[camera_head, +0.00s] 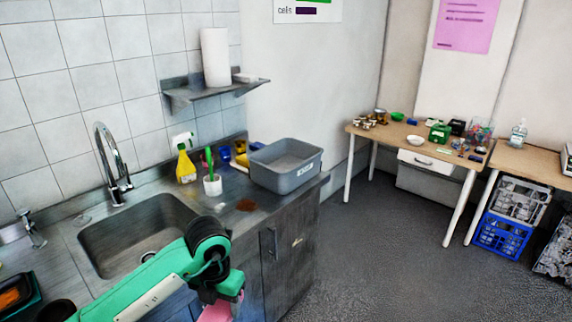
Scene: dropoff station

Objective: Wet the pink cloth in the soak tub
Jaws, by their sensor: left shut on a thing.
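The pink cloth (216,313) shows only in part at the bottom edge of the head view, just below my left gripper (223,297). My left gripper is shut on it, in front of the counter's cabinet. The rest of the cloth is cut off by the picture edge. A grey rectangular tub (288,180) with a small white label stands at the right end of the counter, apart from and beyond my gripper. It looks like the soak tub; I cannot tell whether it holds water. My right gripper is not in view.
The counter has a sink (140,240) with a tall tap (113,165). A yellow spray bottle (186,163), a white cup with a green-handled brush (212,185) and a brown spill (245,205) lie left of the tub. A cluttered table (410,140) stands across clear floor.

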